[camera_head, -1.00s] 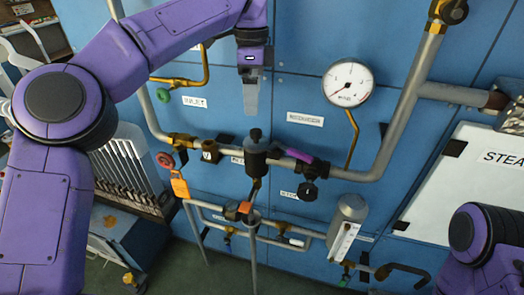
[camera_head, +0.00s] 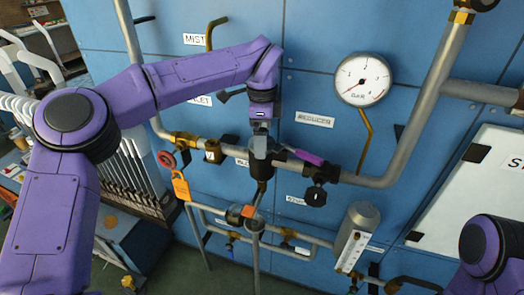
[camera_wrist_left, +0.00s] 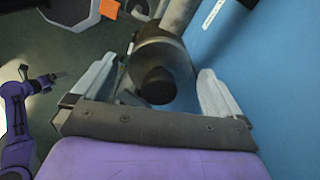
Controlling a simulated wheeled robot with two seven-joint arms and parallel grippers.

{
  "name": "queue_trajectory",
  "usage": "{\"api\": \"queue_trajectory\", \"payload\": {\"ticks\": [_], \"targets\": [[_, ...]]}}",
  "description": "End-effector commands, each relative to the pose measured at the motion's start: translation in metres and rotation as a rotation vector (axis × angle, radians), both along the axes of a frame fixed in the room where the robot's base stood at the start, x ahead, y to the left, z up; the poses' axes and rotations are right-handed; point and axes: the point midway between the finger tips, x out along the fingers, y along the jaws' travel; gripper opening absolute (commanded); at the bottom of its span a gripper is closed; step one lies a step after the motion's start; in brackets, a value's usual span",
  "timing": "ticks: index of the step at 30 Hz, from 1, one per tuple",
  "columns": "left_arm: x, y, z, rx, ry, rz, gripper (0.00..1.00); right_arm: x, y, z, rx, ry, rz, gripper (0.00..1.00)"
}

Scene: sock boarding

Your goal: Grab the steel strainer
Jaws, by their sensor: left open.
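The steel strainer appears to be the dark cylindrical fitting (camera_head: 261,170) with a black top, set in the grey pipe below the left gripper; I see no label naming it. In the left wrist view it is a dark round body (camera_wrist_left: 175,58) with a black knob. My left gripper (camera_head: 260,137) is open and points down over it. In the left wrist view, the gripper's pale fingers (camera_wrist_left: 158,75) stand on either side of the knob, with visible gaps. My right gripper (camera_wrist_left: 52,78) seems to show small at the left of that view; its jaws are unclear.
A purple-handled valve (camera_head: 303,157) sits close right of the fitting. A pressure gauge (camera_head: 362,79) is on the blue panel (camera_head: 320,30) above right. An orange tag (camera_head: 181,186) hangs from a red wheel (camera_head: 166,159) at left. A grey cylinder (camera_head: 363,216) stands lower right.

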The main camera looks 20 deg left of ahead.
Motion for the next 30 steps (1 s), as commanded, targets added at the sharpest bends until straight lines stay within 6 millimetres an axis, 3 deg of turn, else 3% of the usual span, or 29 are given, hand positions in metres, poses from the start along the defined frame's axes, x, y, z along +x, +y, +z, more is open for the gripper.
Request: {"api": "queue_trajectory", "payload": {"ticks": [6,14,23,30], "targets": [[0.0,0.0,-0.001,0.0,-0.001,-0.001,0.97,0.0,0.0,0.0,0.0,0.0,0.0,0.97],[0.0,0.0,-0.001,0.0,-0.001,-0.001,0.12,0.0,0.0,0.0,0.0,0.0,0.0,0.97],[0.001,0.0,0.003,0.001,-0.003,0.0,0.1,0.0,0.0,-0.001,0.0,0.0,0.0,0.97],[0.001,-0.001,0.038,0.001,-0.006,0.0,0.1,0.0,0.0,-0.003,0.0,0.0,0.0,0.97]]}}
